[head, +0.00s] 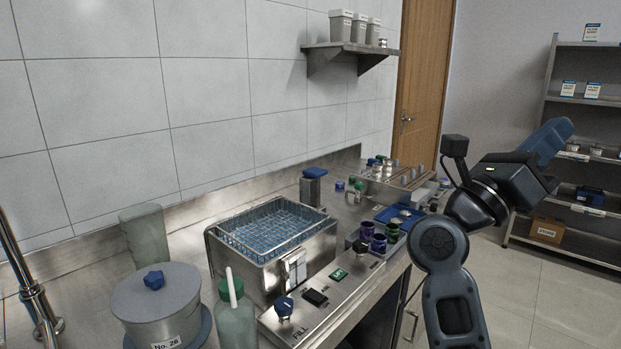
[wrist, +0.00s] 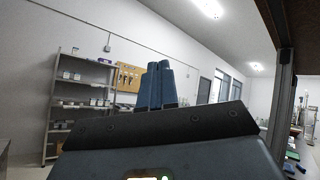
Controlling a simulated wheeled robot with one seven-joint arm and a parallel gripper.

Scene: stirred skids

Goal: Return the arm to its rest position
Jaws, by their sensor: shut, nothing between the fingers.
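My arm rises at the right of the head view, in front of the counter's right end. My gripper (head: 553,138) is raised well above counter height, clear of the counter, with its blue fingers pointing up and to the right. In the wrist view the two blue fingers of my gripper (wrist: 158,84) stand side by side and touch. The gripper is shut, and nothing shows between or on the fingers.
A steel counter holds a wire-basket bath (head: 270,240), a lidded pot (head: 155,300), a green-capped bottle (head: 236,318) and a blue tray (head: 400,217). A shelf rack (head: 580,140) stands at the right, behind my gripper. The floor between looks clear.

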